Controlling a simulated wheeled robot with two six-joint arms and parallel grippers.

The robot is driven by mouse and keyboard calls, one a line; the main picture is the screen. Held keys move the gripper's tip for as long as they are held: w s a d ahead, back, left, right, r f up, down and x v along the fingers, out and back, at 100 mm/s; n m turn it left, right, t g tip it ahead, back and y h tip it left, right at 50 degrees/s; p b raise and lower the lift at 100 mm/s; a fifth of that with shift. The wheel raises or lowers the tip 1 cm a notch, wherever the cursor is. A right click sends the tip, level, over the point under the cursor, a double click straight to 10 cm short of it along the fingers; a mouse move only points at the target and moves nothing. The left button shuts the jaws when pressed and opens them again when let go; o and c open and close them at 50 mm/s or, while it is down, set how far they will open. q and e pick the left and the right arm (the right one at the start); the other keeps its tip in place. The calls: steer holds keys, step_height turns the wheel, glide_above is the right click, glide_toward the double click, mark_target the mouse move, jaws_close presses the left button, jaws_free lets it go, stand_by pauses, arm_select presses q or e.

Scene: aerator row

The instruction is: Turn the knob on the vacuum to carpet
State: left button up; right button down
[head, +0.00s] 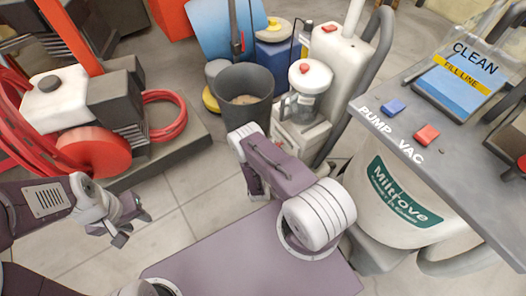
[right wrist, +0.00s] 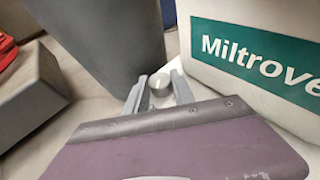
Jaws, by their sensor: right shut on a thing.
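A white upright vacuum (head: 335,62) with a red button stands at the upper middle of the head view, with a clear canister (head: 308,82) at its front. In the right wrist view a small round grey knob (right wrist: 160,84) sits between the fingers of my right gripper (right wrist: 158,90), which is shut on it. No setting marks on the knob are readable. In the head view my right arm hides this gripper and the knob. My left gripper (head: 131,228) is open and empty above the floor tiles at the lower left.
A dark grey bin (head: 240,84) stands close left of the vacuum, and also looms in the right wrist view (right wrist: 95,40). The Pump Vac (head: 410,210) with a grey top is close on the right. A red-hosed machine (head: 110,105) stands left. Floor tiles (head: 185,190) are clear at lower left.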

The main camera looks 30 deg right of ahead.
steer(key=c, duration=1.1)
jaws_free()
steer(key=shift+o, duration=0.2)
